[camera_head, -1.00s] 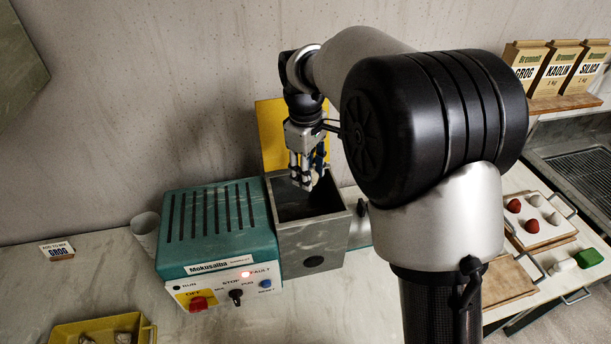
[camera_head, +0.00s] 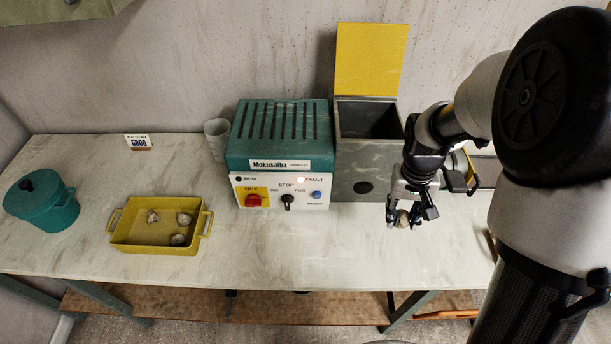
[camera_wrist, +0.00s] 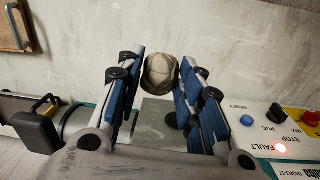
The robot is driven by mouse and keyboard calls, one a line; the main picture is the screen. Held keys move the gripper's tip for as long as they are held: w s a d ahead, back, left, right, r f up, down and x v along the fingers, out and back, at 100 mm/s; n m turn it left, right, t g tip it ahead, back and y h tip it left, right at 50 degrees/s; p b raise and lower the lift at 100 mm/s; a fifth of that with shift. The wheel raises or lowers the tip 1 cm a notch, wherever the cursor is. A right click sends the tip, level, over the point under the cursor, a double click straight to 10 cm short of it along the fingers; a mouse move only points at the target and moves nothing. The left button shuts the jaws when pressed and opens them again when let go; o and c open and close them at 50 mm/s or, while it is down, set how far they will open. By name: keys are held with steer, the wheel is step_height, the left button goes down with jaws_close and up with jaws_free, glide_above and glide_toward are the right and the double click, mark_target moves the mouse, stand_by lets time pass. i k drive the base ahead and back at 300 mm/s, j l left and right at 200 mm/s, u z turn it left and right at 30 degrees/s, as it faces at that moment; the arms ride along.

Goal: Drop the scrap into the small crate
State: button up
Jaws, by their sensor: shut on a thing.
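My gripper (camera_head: 410,208) is shut on a rounded grey-beige scrap (camera_head: 403,218), in front of the grey box at the right part of the bench. In the wrist view the scrap (camera_wrist: 160,72) sits between the blue-padded fingertips, over the pale bench top. A low yellow crate with side handles (camera_head: 130,236) stands on the bench at left, well apart from my gripper. Three similar lumps (camera_head: 183,219) lie in it. I see no other small crate that I can tell for sure.
A teal machine (camera_head: 275,135) with a lit FAULT lamp stands mid-bench, joined to an open grey box (camera_head: 350,160) with a raised yellow lid (camera_head: 370,58). A teal pot (camera_head: 45,205), a cup (camera_head: 217,138) and a GROG card (camera_head: 138,142) stand leftward. The front bench strip is clear.

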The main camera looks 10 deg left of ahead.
mark_target(169, 228)
steer(key=u, duration=1.55)
